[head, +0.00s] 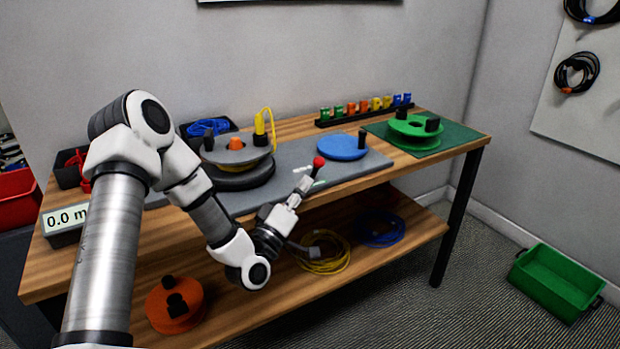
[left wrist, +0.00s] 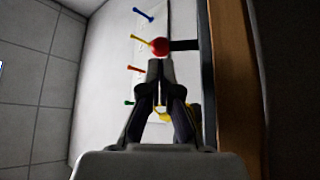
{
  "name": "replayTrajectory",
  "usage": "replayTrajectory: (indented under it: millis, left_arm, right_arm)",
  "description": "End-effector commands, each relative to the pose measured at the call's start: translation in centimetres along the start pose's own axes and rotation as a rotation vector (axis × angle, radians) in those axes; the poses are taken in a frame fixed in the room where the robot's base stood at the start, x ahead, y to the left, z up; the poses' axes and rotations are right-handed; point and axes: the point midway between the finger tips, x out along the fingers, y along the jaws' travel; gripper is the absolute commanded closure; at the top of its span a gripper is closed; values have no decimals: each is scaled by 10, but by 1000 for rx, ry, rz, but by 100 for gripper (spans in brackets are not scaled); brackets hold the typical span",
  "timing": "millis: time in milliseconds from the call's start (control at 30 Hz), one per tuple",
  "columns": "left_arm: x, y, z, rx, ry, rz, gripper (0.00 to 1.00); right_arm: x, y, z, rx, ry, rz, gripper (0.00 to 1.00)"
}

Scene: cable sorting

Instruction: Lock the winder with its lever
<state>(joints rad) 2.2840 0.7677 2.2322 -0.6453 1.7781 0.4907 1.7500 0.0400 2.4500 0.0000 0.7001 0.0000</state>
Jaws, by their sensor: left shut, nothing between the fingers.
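The winder (head: 240,172) stands on the grey mat on the table, with a grey top disc, an orange hub and yellow cable. The lever's red ball knob (head: 318,161) shows at the mat's front, right of the winder. In the left wrist view the red knob (left wrist: 160,46) sits just beyond my fingertips, with a dark bar (left wrist: 185,45) running right from it. My left gripper (head: 306,181) is shut and empty, its tips close to the knob; I cannot tell whether they touch. My right gripper is not in view.
A blue disc (head: 343,147) lies on the mat and a green reel (head: 414,132) stands at the right. A rack of coloured pieces (head: 364,110) is at the back. Below are cable coils (head: 325,252) and an orange reel (head: 174,304). A green bin (head: 556,281) stands on the floor.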

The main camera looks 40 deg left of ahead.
Motion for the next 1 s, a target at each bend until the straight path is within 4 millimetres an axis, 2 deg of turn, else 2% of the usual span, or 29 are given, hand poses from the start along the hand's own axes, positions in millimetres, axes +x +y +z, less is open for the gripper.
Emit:
replayTrajectory:
  millis: [100,267,1000]
  left_arm:
    - [20,0,0,3,1,3,100]
    - [33,0,0,1,0,0,100]
    - [36,1,-3,-45,-1,-33,100]
  right_arm:
    - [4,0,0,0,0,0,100]
    - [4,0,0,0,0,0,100]
    - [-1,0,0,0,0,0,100]
